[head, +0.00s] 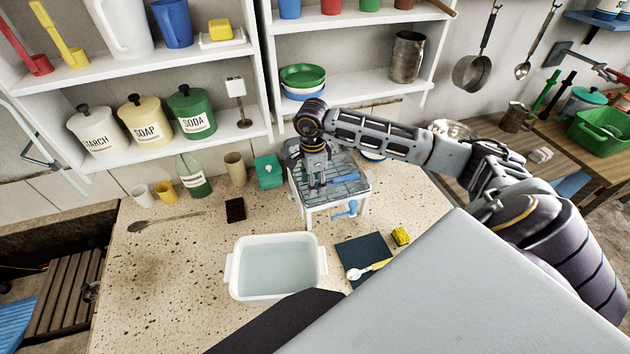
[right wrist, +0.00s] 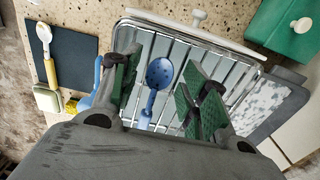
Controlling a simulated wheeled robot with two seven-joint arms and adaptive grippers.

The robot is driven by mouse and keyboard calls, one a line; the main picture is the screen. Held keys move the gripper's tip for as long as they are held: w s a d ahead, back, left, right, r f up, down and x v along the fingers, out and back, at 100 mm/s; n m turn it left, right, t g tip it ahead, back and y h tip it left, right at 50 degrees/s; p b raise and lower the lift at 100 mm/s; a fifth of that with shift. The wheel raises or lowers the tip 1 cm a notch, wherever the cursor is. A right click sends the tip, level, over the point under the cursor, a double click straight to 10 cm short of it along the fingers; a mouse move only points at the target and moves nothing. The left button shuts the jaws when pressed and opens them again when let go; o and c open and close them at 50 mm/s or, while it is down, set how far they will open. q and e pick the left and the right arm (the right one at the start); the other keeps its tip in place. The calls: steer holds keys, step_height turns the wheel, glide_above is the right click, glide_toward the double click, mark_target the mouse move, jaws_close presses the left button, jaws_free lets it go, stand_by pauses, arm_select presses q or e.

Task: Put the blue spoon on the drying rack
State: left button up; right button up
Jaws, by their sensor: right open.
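The blue spoon (right wrist: 159,76) has a round bowl with small holes. In the right wrist view it lies on the metal bars of the drying rack (right wrist: 237,66), between my spread fingers and apart from them. In the head view a blue piece of it (head: 347,178) shows on the rack top (head: 362,190), beside my gripper. My right gripper (head: 316,184) points down over the rack; it is open and empty, with green finger pads in the right wrist view (right wrist: 160,98). The lower end of the spoon's handle is hidden by the gripper body. My left gripper is out of view.
A blue item (head: 346,210) is at the rack's front. A green box (head: 268,171) stands left of the rack; shelves rise behind.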

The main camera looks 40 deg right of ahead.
steer(key=shift+r, duration=0.15)
steer(key=shift+r, duration=0.5)
step_height(320, 180, up, 11)
steer(key=b, duration=0.1)
stand_by(0.3)
steer(key=shift+r, duration=0.1)
stand_by(0.7)
